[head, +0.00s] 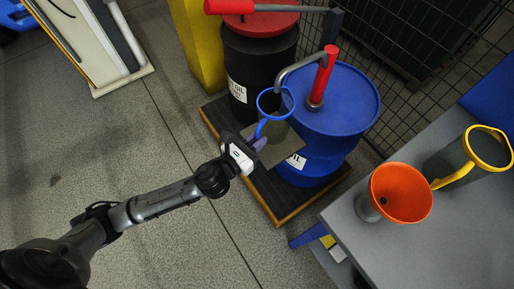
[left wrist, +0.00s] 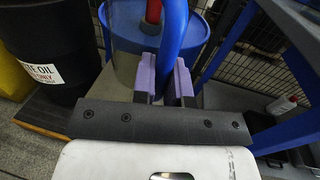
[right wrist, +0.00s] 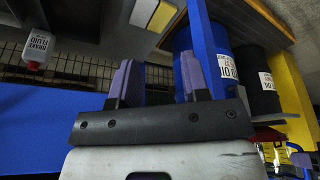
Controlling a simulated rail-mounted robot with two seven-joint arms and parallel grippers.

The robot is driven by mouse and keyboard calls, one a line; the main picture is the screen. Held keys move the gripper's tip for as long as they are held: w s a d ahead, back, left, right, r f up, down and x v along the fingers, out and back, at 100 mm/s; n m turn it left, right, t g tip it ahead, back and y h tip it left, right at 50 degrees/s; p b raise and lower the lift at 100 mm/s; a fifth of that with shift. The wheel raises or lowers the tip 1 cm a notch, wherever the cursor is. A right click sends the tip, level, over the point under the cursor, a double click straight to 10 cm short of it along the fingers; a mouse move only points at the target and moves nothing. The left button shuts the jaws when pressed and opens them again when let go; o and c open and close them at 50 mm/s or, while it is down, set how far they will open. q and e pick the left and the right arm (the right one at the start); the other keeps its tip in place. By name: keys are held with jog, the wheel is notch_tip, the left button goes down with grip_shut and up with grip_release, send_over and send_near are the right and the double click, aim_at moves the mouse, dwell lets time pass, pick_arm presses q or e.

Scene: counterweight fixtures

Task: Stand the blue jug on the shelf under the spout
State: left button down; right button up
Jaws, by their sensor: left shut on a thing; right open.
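The blue jug has a blue rim (head: 275,103), a blue handle and a see-through body. My left gripper (head: 258,143) is shut on its handle, which runs between the purple fingers in the left wrist view (left wrist: 171,45). The rim is close under the end of the grey spout (head: 287,72), which curves from a red pump on the blue drum (head: 345,100). The shelf (head: 287,150) is a grey-brown plate in front of the drum, below the jug. I cannot tell whether the jug's base touches it. My right gripper (right wrist: 158,85) is open and empty, outside the head view.
A black drum (head: 250,65) with a red top stands left of the blue drum on a dark pallet (head: 265,195). A grey bench (head: 420,245) at the right holds an orange funnel (head: 400,192) and a yellow-rimmed jug (head: 487,147).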

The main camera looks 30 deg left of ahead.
pick_arm(q)
jog(key=shift+f+b, duration=1.4)
jog(key=shift+f, duration=0.7)
jog(key=shift+r, duration=0.1)
jog(key=c, duration=1.6)
grip_release()
jog(key=shift+f, duration=0.2)
jog(key=o, duration=0.5)
jog(key=shift+c, duration=0.2)
